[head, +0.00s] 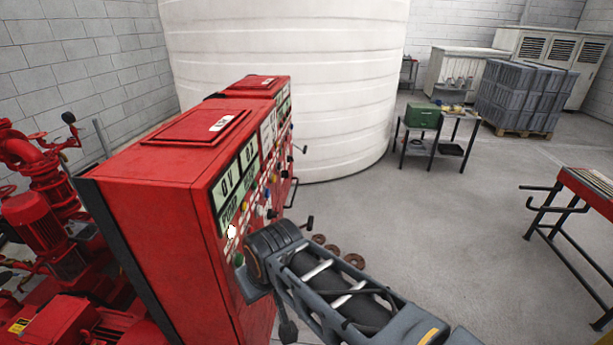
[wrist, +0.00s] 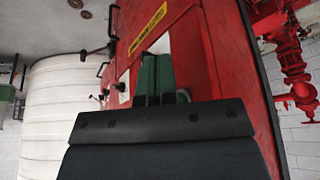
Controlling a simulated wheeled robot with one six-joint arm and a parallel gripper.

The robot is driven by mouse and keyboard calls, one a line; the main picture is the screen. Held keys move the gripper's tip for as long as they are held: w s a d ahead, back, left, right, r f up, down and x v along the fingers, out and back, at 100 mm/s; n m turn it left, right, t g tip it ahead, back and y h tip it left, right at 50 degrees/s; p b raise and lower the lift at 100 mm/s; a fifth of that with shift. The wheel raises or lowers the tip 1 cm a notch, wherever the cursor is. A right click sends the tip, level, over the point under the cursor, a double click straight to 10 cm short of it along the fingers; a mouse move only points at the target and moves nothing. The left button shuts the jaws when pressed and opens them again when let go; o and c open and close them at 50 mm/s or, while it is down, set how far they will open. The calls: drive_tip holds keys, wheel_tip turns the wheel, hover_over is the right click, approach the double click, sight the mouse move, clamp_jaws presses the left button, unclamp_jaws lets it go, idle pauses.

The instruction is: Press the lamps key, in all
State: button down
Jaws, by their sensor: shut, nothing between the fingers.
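The red control cabinet (head: 160,165) stands left of centre in the head view, its front carrying displays (head: 228,188) and rows of small coloured keys and knobs. I cannot read which key is the lamps key. A green round part (head: 238,259) shows low on the near end of the front, beside my wrist. In the wrist view my gripper (wrist: 155,62) has its green fingers together, empty, in front of the red cabinet face (wrist: 200,50). Whether the fingertips touch the face cannot be told. In the head view my arm hides the lower front.
A yellow label (wrist: 148,28) is on the cabinet face. Dark handles stick out from the front. Red pumps (head: 45,235) are at left, a white tank (head: 290,70) behind. A small table with a green box (head: 423,116) and a red bench (head: 590,188) stand right.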

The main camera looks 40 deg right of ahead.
drive_tip(key=shift+d, duration=0.1)
drive_tip(key=w+d+r+n+t+h+b, duration=0.1)
drive_tip(key=w+d+r+t+h+b, duration=0.3)
drive_tip(key=w+d, duration=0.65)
drive_tip(key=w+d+n+t+h+b, duration=0.15)
drive_tip(key=w+d+t, duration=0.35)
drive_tip(key=w+d, duration=0.5)
drive_tip(key=d+f+n+t+y+b, duration=0.1)
drive_tip(key=d+n+t+y, duration=0.1)
drive_tip(key=d, duration=0.3)
drive_tip(key=d+f+n+t+y+b, duration=0.2)
drive_tip(key=d+n+t+y, duration=0.1)
drive_tip(key=d+n, duration=0.2)
drive_tip(key=shift+f, duration=0.25)
drive_tip(key=shift+w+y, duration=0.15)
drive_tip(key=shift+y, duration=0.1)
